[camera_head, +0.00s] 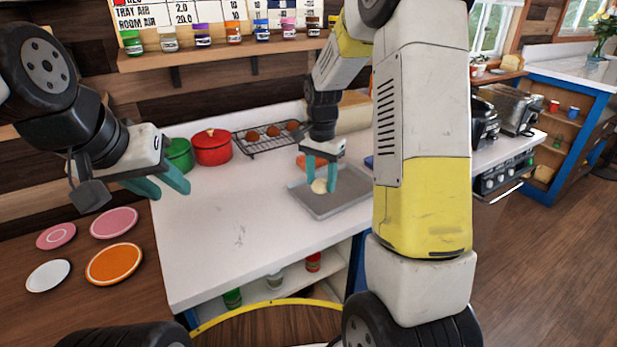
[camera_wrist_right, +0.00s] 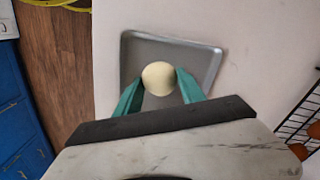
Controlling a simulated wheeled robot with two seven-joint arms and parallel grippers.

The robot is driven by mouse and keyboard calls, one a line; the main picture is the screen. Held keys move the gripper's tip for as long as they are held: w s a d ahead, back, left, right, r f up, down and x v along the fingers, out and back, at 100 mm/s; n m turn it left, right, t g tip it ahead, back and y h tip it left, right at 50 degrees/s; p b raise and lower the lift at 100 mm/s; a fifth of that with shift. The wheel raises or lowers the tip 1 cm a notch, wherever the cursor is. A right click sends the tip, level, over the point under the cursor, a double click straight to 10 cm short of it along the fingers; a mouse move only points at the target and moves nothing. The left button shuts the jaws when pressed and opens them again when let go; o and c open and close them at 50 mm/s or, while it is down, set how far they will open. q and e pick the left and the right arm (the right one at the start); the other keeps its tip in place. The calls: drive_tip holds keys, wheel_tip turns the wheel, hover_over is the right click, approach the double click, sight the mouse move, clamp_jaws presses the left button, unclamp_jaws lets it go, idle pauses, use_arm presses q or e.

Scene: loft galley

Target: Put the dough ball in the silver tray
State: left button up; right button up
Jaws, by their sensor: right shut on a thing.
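The pale dough ball (camera_head: 319,186) is between the green fingers of my right gripper (camera_head: 321,181), which is shut on it. It also shows in the right wrist view (camera_wrist_right: 159,78), with a finger against each side. The silver tray (camera_head: 335,206) lies on the white counter, below the ball in the head view. In the wrist view the tray (camera_wrist_right: 207,68) lies behind the ball; I cannot tell whether the ball touches it. My left gripper (camera_head: 166,188) is open and empty, left of the counter.
A red pot (camera_head: 211,147) and a green pot (camera_head: 179,154) stand at the counter's back left. A wire rack (camera_head: 262,139) with brown rolls is behind the tray. Several plates lie at far left, including an orange plate (camera_head: 114,264). The counter's front left is clear.

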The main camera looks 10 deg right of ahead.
sight(318, 187)
drive_tip(key=shift+w+a, duration=0.1)
drive_tip(key=shift+w, duration=0.45)
drive_tip(key=shift+w+f, duration=0.25)
drive_tip(key=shift+f, duration=1.55)
drive_tip(key=o, duration=1.3)
drive_tip(key=shift+f, duration=0.15)
drive_tip(key=shift+o, duration=0.2)
